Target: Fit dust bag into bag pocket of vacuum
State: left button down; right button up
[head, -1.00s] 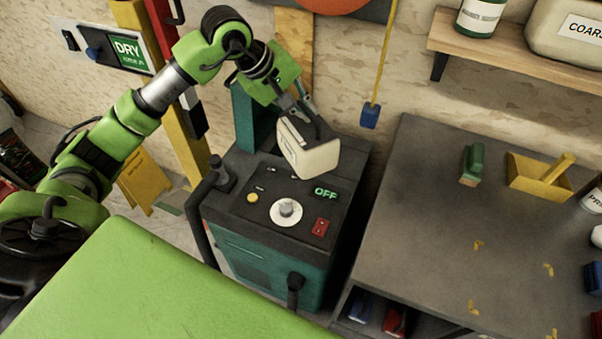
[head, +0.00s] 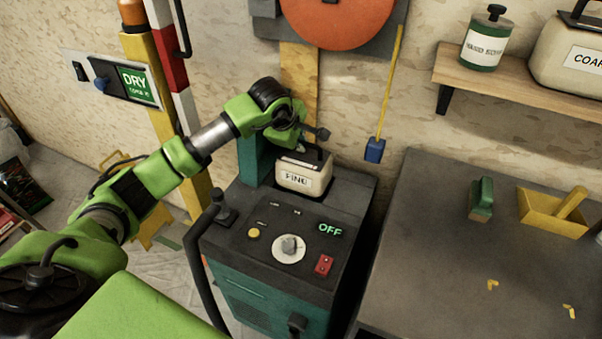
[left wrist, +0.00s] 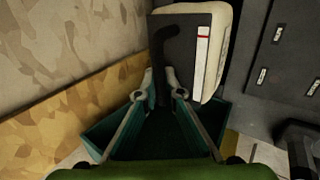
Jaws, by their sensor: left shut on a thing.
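The dust bag, a cream block with a dark top and a label reading FINE (head: 294,181), is upright at the back of the vacuum's top in the head view. My left gripper (head: 306,147) is above it, shut on its dark handle. In the left wrist view the bag (left wrist: 214,55) is beyond the fingers (left wrist: 160,80), its dark face towards the camera. The vacuum (head: 270,290) is a teal and dark cabinet with a dial and an OFF sign. I cannot tell whether the bag touches it. The bag pocket is not clearly visible. My right gripper is not in view.
A teal upright (head: 251,157) stands at the vacuum's back left. A black handle (head: 204,240) is on its left side. To the right is a grey workbench (head: 430,240) with a green-handled brush (head: 481,198) and a yellow tray (head: 540,212). A shelf (head: 500,85) is above.

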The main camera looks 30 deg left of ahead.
aim_at(294, 163)
pick_arm(q)
notch_tip(294, 163, down, 10)
jog(key=shift+p, duration=0.6)
jog(key=shift+f, duration=0.1)
jog(key=c, duration=2.2)
grip_release()
jog(key=shift+o, duration=0.2)
jog(key=shift+f, duration=0.1)
jog(key=shift+s+r, duration=0.1)
jog(key=shift+r, duration=0.15)
jog(key=b+v, duration=0.2)
jog(key=v, duration=0.9)
jog(key=shift+s+r, duration=0.25)
jog(key=shift+r, duration=0.1)
